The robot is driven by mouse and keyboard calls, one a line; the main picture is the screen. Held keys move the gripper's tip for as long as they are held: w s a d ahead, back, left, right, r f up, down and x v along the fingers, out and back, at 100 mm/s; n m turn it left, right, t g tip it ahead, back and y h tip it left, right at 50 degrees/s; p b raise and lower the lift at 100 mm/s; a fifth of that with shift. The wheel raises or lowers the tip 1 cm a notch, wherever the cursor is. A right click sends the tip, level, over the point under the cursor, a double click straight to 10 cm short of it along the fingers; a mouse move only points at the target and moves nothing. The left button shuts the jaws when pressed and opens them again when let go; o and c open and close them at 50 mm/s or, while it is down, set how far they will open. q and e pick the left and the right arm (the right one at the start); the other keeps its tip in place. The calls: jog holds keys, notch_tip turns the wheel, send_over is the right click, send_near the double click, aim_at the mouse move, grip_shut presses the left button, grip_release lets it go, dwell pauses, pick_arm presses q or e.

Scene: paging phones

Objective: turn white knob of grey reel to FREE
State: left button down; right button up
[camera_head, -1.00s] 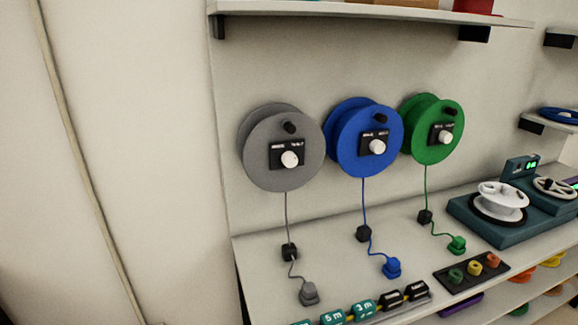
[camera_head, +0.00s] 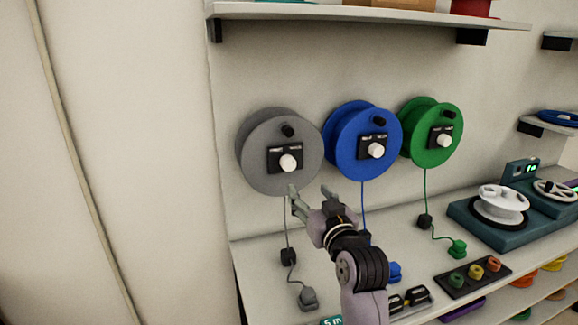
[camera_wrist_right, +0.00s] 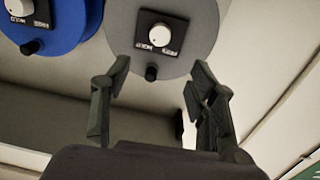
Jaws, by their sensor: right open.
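The grey reel (camera_head: 255,165) is mounted on the wall at the left of a row of reels. Its white knob (camera_head: 288,163) sits on a black label plate (camera_head: 274,158); the lettering is too small to read in the head view. My right gripper (camera_head: 309,190) is open and empty, just below and slightly right of the knob, apart from it. In the right wrist view the grey reel (camera_wrist_right: 195,55) appears upside down, with the white knob (camera_wrist_right: 160,35) ahead of and between the open fingers (camera_wrist_right: 155,95). My left gripper is not in view.
A blue reel (camera_head: 345,150) and a green reel (camera_head: 421,150) hang to the right, each with a white knob. Cords hang to plugs on the shelf (camera_head: 262,262) below. An upper shelf (camera_head: 340,15) overhangs the reels. The wall at left is clear.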

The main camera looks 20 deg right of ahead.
aim_at(289, 166)
jog(key=w+p, duration=0.2)
jog(key=w, duration=1.4)
jog(key=shift+w+f+p, duration=0.15)
jog(key=shift+w+p, duration=0.1)
jog(key=shift+p, duration=0.15)
jog(key=shift+c, duration=0.5)
jog(key=c, duration=1)
